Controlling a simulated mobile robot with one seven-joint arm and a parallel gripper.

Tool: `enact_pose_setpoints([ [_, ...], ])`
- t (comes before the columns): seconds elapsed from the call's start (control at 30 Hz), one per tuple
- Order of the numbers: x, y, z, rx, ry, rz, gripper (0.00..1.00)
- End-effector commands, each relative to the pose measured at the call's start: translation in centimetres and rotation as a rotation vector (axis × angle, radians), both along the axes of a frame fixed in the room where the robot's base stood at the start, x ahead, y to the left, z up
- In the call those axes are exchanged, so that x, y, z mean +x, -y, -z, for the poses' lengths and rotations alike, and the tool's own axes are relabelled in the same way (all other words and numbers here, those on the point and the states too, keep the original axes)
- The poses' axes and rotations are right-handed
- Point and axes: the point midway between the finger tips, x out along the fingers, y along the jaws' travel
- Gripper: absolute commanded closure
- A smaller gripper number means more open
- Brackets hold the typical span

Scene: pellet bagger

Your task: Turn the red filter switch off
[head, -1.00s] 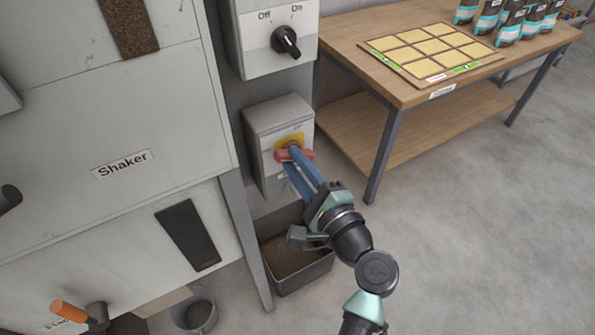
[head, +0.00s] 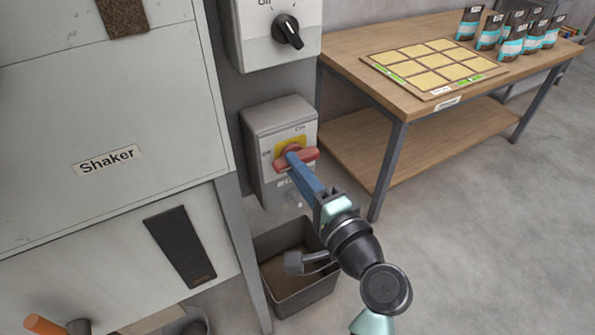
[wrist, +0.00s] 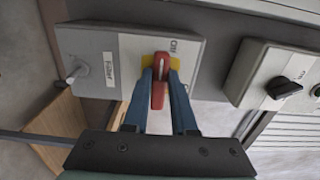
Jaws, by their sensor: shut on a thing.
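The red filter switch (head: 296,160) sits on a yellow plate on a grey box (head: 279,117) fixed to the wall, with "Off" marked at left and "On" at upper right in the head view. My gripper (head: 292,158) reaches it from the lower right. In the wrist view my gripper (wrist: 160,80) has its two blue fingers shut on the red handle (wrist: 159,82), one on each side. A label reading "Filter" (wrist: 109,72) shows on the box.
A box with a black knob (head: 287,32) is just above. The Shaker cabinet (head: 90,110) stands at left. A dark bin (head: 300,288) is below my gripper. A wooden table (head: 400,95) with a grid board and several bags stands at right.

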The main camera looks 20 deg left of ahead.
Motion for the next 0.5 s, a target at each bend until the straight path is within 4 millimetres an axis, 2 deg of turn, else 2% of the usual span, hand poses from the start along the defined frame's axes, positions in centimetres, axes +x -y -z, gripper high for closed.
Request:
enact_pose_setpoints([
  [0.27,-0.01,0.04,0.11,-0.005,0.001,0.001,1.0],
  [0.3,-0.01,0.04,0.12,-0.005,0.001,0.001,0.72],
  [0.43,0.01,0.04,0.09,-0.004,0.001,0.001,0.48],
  [0.5,0.0,0.03,0.08,-0.003,0.0,0.001,0.45],
])
